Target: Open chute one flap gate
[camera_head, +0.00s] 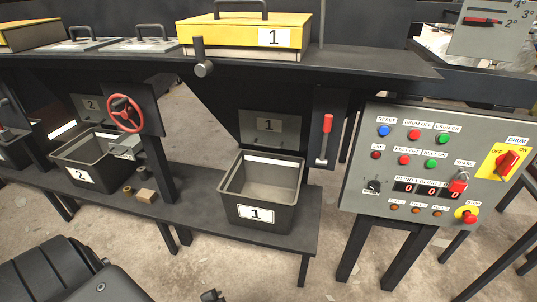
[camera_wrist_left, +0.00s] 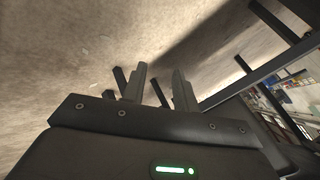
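The chute one flap gate (camera_head: 269,129) is a grey plate marked 1, below the dark chute. It appears to hang down over the chute mouth. A lever with a red handle (camera_head: 326,124) stands upright on a dark plate just right of it. Bin 1 (camera_head: 258,214), a grey box, stands empty below the gate. My left gripper (camera_wrist_left: 159,88) shows in the left wrist view with its two fingers apart and nothing between them, over bare floor. It is away from the gate and lever. My right gripper is in neither view.
A control panel (camera_head: 429,178) with buttons stands to the right. A red handwheel (camera_head: 125,114) and bin 2 (camera_head: 91,166) are at left. A yellow lid (camera_head: 245,33) marked 1 lies above the chute. The bench (camera_head: 200,205) carries small blocks.

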